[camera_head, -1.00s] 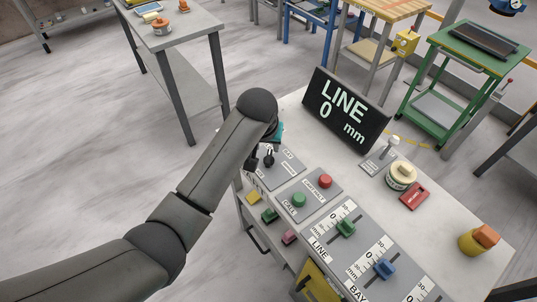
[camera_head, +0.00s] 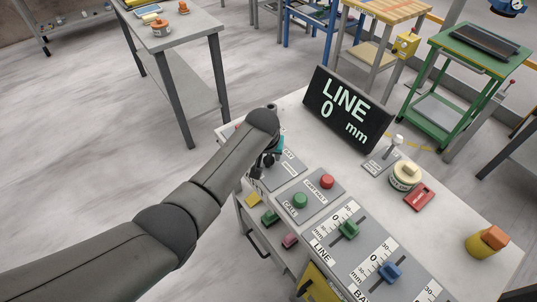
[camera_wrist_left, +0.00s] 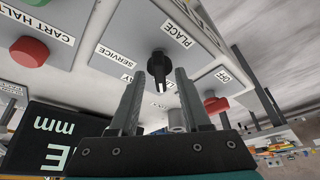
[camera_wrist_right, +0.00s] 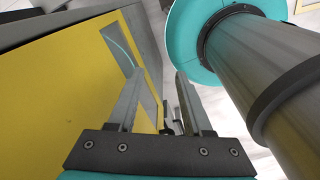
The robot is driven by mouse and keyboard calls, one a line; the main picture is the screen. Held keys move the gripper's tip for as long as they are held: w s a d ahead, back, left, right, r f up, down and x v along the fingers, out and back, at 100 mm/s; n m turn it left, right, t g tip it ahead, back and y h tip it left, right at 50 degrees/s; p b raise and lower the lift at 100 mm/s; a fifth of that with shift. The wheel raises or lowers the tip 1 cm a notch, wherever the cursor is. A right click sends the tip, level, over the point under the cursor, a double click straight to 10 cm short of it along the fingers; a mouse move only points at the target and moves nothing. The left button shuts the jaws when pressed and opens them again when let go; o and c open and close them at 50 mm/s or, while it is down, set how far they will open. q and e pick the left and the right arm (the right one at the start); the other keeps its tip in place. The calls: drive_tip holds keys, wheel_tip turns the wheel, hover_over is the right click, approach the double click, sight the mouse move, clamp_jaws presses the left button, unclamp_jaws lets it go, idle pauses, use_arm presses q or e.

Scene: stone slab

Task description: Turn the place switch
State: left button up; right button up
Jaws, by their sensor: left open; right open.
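The place switch (camera_wrist_left: 159,68) is a black rotary knob with a white pointer mark on a grey panel, between the labels PLACE (camera_wrist_left: 178,35) and SERVICE (camera_wrist_left: 118,57) in the left wrist view. My left gripper (camera_wrist_left: 160,74) is open, its two fingertips pointing at the panel with the knob between them in the picture. I cannot tell whether they touch it. In the head view my left gripper (camera_head: 263,166) is over the table's left end, and my arm hides the knob. My right gripper (camera_wrist_right: 158,73) is open and empty near a yellow panel (camera_wrist_right: 70,85).
A red button (camera_wrist_left: 217,104) stands near the OFF label. The table also carries a green button (camera_head: 300,200), a red button (camera_head: 327,181), a green slider (camera_head: 349,230), a blue slider (camera_head: 390,271) and a display (camera_head: 346,108) reading LINE 0 mm.

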use_arm(q)
clamp_jaws()
idle(0.3)
idle(0.3)
